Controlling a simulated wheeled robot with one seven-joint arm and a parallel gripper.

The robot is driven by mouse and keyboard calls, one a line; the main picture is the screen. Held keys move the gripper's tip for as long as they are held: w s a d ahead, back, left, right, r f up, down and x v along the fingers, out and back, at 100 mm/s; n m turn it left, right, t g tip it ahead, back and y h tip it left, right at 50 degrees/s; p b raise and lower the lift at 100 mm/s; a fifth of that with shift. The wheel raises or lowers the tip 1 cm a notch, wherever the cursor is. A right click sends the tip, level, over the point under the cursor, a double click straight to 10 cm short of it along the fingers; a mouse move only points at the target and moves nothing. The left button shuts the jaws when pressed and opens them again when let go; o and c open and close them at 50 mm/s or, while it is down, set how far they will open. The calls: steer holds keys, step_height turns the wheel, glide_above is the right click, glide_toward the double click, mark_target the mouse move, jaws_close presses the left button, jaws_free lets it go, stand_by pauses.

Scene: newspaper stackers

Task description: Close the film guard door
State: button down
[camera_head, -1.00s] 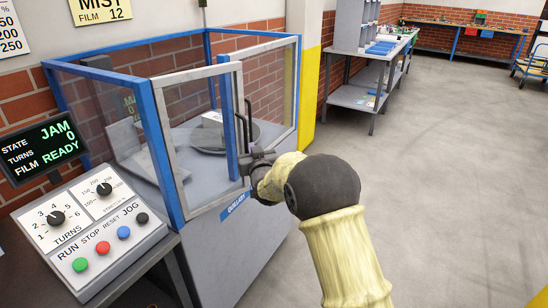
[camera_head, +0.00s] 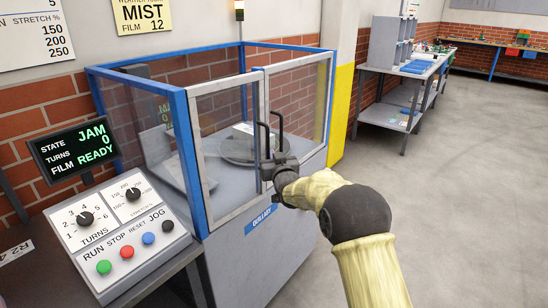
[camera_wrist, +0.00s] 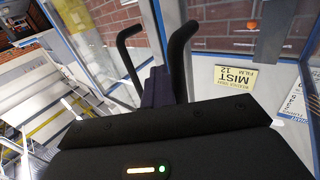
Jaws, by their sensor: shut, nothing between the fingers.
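The film guard (camera_head: 188,150) is a blue-framed enclosure with clear panels. Its front has a left grey-framed panel (camera_head: 197,160) and a right grey-framed panel (camera_head: 299,62). Their inner edges appear nearly side by side in the head view; I cannot tell whether a gap remains. Two black bent handles stand near that meeting line, a left handle (camera_head: 262,128) and a right handle (camera_head: 281,122). They also show in the wrist view, left (camera_wrist: 128,55) and right (camera_wrist: 178,48). My gripper (camera_head: 268,172) is shut and empty, right at the handles' lower part; contact is unclear. Its dark fingertips (camera_wrist: 158,85) lie between the handles.
A control console (camera_head: 120,230) with knobs and coloured buttons stands at left; its display (camera_head: 75,145) reads JAM, 0, READY. A round turntable (camera_head: 238,150) sits inside the guard. A grey bench (camera_head: 375,70) stands behind right. The floor at right is clear.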

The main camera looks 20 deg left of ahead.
steer(key=shift+s+a, duration=0.3)
steer(key=s+d+b, duration=0.1)
steer(key=s+d, duration=0.2)
steer(key=d, duration=0.3)
steer(key=s+d+b, duration=0.2)
steer(key=d, duration=0.5)
steer(key=shift+s, duration=0.4)
steer(key=shift+d, duration=0.15)
steer(key=s+d+f+m+g+h, duration=0.2)
steer(key=s+d+f+g+h, duration=0.25)
steer(key=d, duration=0.45)
steer(key=s+d+f+m+g+h, duration=0.1)
steer(key=s+d+f+m+h, duration=0.15)
steer(key=s+d+f, duration=0.45)
steer(key=s+d+f+m+g+h, duration=0.1)
steer(key=s+d, duration=0.4)
steer(key=s, duration=0.6)
steer(key=s+d+f+m+g+h, duration=0.1)
steer(key=s+d+f+g, duration=0.1)
steer(key=s+d+g, duration=0.4)
steer(key=s, duration=0.5)
steer(key=shift+s+f+h, duration=0.2)
steer(key=shift+f+h, duration=0.1)
steer(key=shift+f, duration=0.05)
